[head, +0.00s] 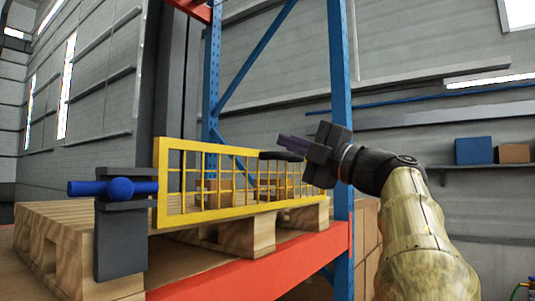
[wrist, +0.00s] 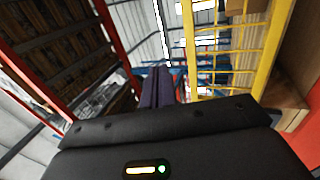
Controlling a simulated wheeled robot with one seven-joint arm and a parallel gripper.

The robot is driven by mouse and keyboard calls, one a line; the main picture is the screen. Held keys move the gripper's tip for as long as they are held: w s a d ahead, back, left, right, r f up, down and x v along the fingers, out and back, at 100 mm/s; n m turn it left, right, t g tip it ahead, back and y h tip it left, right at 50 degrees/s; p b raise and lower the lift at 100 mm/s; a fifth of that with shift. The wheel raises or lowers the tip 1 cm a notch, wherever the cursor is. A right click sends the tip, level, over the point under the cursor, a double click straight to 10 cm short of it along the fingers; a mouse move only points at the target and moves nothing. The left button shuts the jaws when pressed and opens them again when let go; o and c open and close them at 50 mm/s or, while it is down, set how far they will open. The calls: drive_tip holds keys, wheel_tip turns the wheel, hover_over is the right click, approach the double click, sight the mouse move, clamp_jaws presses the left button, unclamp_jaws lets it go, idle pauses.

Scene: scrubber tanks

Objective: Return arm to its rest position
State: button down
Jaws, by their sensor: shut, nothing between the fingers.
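My arm reaches in from the lower right of the head view. My gripper (head: 283,140) points left, with its two dark fingers together and nothing between them. It is in front of the blue rack upright, just above the black grip (head: 282,156) on the top bar of the yellow mesh gate (head: 200,216). I cannot tell whether the fingers touch the grip. In the wrist view the closed fingers (wrist: 152,87) point away from the camera, and the yellow gate (wrist: 268,45) runs along the right side.
A blue lever (head: 115,188) on a dark grey post (head: 120,240) stands at the gate's left end. Wooden pallets (head: 250,236) rest on the red rack beam (head: 260,268). A blue upright (head: 341,80) is close to my wrist. Boxes sit on a wall shelf to the right.

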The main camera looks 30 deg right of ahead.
drive_tip(key=shift+s+d, duration=0.65)
drive_tip(key=shift+s, duration=0.3)
drive_tip(key=shift+s+r, duration=0.1)
drive_tip(key=shift+s, duration=0.05)
drive_tip(key=shift+a, duration=0.2)
